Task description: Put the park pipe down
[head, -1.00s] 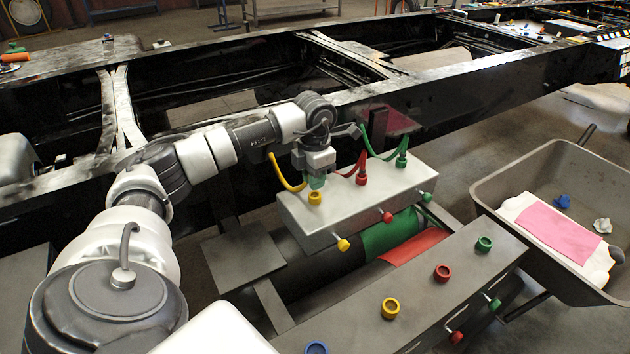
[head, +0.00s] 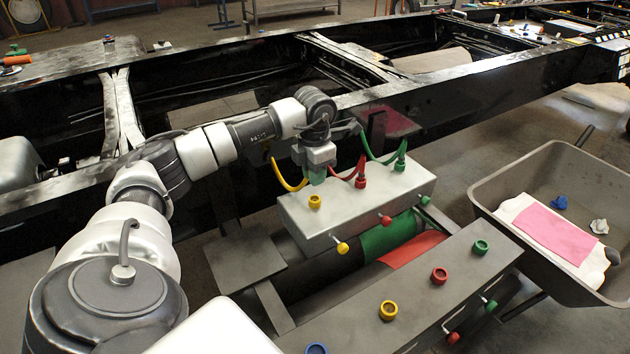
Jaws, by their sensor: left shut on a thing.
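Three curved pipes, yellow (head: 285,182), red (head: 345,178) and green (head: 380,158), hang by a light grey box (head: 385,207). The picture does not label which is the park pipe. My left gripper (head: 317,178) points down over the left end of the box and is shut at the free end of the yellow pipe, just above the yellow port (head: 315,201). The fingers partly hide that end. The red and green pipes end at the red (head: 360,182) and green (head: 400,163) ports. My right gripper is out of view.
A second grey box (head: 415,295) with coloured ports stands in front. Black chassis rails (head: 460,90) run behind. A wheelbarrow (head: 485,200) holding a pink cloth (head: 555,232) stands at right. A small grey plate (head: 243,255) lies left of the light box.

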